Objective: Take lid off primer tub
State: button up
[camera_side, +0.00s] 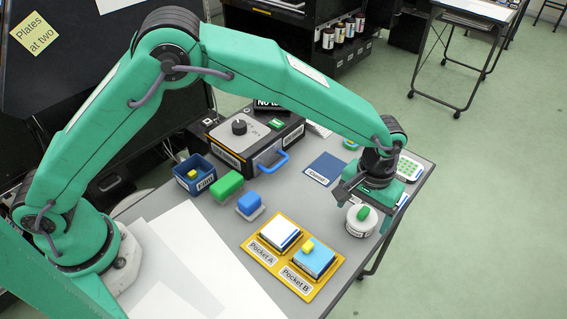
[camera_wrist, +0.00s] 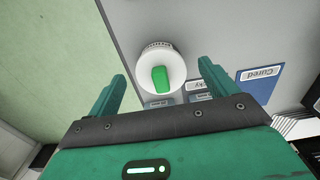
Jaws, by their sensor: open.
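The primer tub (camera_side: 361,229) is a round white tub near the right front edge of the table. Its white lid (camera_side: 352,213) has a green grip (camera_side: 363,213) on top. In the wrist view, the lid (camera_wrist: 146,58) is seen from above with its green grip (camera_wrist: 160,80), and it appears seated on the tub. My gripper (camera_side: 368,198) is above and just behind the tub. In the wrist view its two fingers (camera_wrist: 162,72) are spread wide on either side of the lid, open and empty. I cannot tell the exact height gap.
A yellow tray (camera_side: 262,255) with Pocket A and Pocket B lies left of the tub. A blue mat labelled Cured (camera_side: 325,167) lies behind; it also shows in the wrist view (camera_wrist: 262,88). A green block (camera_side: 229,184), a blue-topped block (camera_side: 249,203) and a blue bin (camera_side: 187,182) stand farther left.

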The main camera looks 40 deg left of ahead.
aim_at(363, 216)
jog(key=shift+f, duration=0.1)
dwell(0.4)
jog(key=c, duration=1)
jog(key=shift+c, duration=0.2)
jog(key=shift+r, duration=0.8)
jog(key=r, duration=0.1)
jog(key=s+r, duration=0.1)
jog(key=r, duration=0.1)
jog(key=shift+d+r, duration=0.1)
jog(key=shift+d, duration=0.1)
jog(key=s+d+r, duration=0.3)
jog(key=s+r, duration=0.3)
jog(key=s, duration=0.4)
jog(key=shift+d+r, duration=0.15)
jog(key=shift+d, duration=0.25)
